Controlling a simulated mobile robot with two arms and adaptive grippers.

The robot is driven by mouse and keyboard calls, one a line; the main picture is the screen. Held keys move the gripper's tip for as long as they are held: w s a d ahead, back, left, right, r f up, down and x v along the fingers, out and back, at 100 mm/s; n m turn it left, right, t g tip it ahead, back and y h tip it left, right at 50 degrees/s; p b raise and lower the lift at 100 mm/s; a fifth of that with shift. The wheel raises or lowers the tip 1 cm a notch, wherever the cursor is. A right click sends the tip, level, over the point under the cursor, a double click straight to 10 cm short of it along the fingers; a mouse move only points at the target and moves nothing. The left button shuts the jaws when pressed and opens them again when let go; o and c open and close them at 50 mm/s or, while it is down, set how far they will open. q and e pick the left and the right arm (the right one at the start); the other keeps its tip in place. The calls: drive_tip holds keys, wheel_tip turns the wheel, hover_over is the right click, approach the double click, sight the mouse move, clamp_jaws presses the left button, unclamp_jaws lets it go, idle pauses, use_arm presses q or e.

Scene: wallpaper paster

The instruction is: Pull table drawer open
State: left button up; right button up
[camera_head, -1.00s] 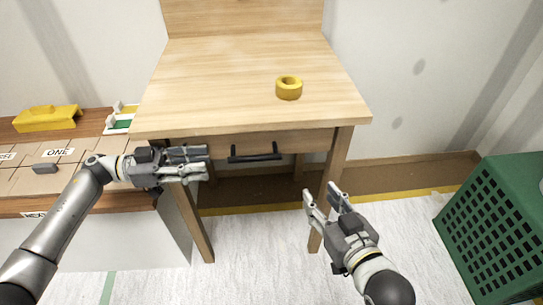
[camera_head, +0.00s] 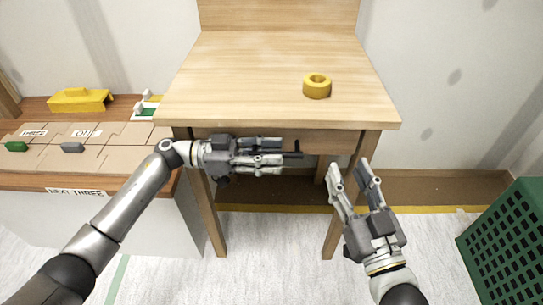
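The wooden table (camera_head: 270,75) stands in the middle of the head view, with its drawer (camera_head: 325,140) under the front edge of the top. The drawer looks shut. The black bar handle (camera_head: 297,153) is mostly covered by my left gripper (camera_head: 282,153), and its right end shows past the fingertips. My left gripper lies sideways along the handle, fingers apart, with part of the handle showing between them. I cannot tell whether it touches. My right gripper (camera_head: 351,165) is open and empty, pointing up near the table's right front leg.
A yellow tape roll (camera_head: 317,86) lies on the tabletop. To the left is a low bench (camera_head: 60,180) with labelled tiles, a yellow block (camera_head: 80,100) and small pieces. A green perforated crate (camera_head: 505,240) stands at the right. Floor before the table is clear.

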use_arm(q)
drive_tip(key=shift+d, duration=0.25)
clamp_jaws()
idle(0.4)
